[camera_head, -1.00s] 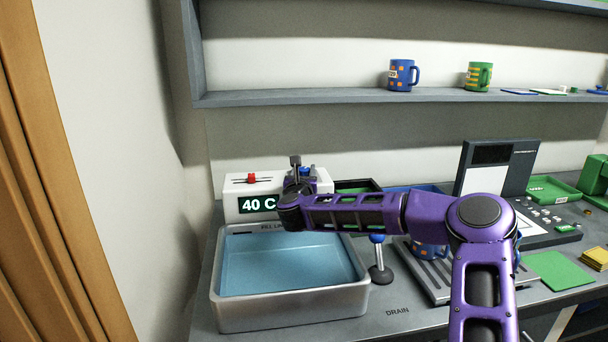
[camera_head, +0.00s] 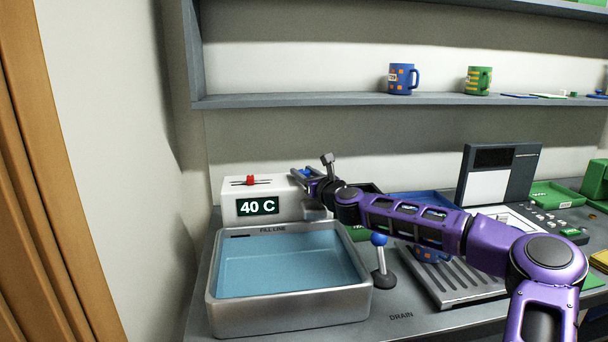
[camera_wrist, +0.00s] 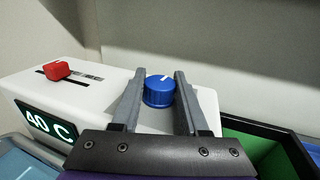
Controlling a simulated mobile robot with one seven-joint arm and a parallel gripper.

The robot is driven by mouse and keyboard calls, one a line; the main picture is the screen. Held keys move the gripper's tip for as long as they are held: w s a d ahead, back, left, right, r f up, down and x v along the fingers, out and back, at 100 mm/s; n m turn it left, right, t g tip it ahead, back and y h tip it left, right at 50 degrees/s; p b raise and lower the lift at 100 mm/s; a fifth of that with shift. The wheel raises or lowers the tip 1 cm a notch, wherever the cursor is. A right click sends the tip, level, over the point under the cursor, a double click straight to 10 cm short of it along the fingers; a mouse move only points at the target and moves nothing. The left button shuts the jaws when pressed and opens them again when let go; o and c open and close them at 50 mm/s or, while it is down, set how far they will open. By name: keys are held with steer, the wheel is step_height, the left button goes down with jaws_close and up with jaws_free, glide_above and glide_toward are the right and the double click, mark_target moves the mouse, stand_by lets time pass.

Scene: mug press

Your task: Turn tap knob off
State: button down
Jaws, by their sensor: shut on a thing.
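The blue tap knob (camera_wrist: 159,92) stands on top of the white tap unit (camera_wrist: 88,88), with a white mark on its top pointing toward the upper right in the wrist view. My gripper (camera_wrist: 160,78) is shut on the knob, one finger on each side. In the head view my gripper (camera_head: 306,176) is at the right end of the white unit (camera_head: 240,190) and largely hides the knob. The unit's display (camera_head: 257,207) reads 40 C. Below it the grey basin (camera_head: 290,309) holds blue water (camera_head: 285,265).
A red slider (camera_head: 251,181) sits on the unit's left top. A blue-topped lever (camera_head: 379,240) stands right of the basin, under my arm. A drain grate (camera_head: 462,286) and a green-lined tray (camera_wrist: 245,140) lie to the right. A shelf (camera_head: 330,101) with mugs runs above.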

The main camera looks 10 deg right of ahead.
stand_by(0.3)
steer(key=shift+c, duration=2.1)
jaws_free()
steer(key=v, duration=1.7)
steer(key=shift+s+d+p, duration=0.15)
steer(key=shift+d+p, duration=0.05)
steer(key=shift+p, duration=0.2)
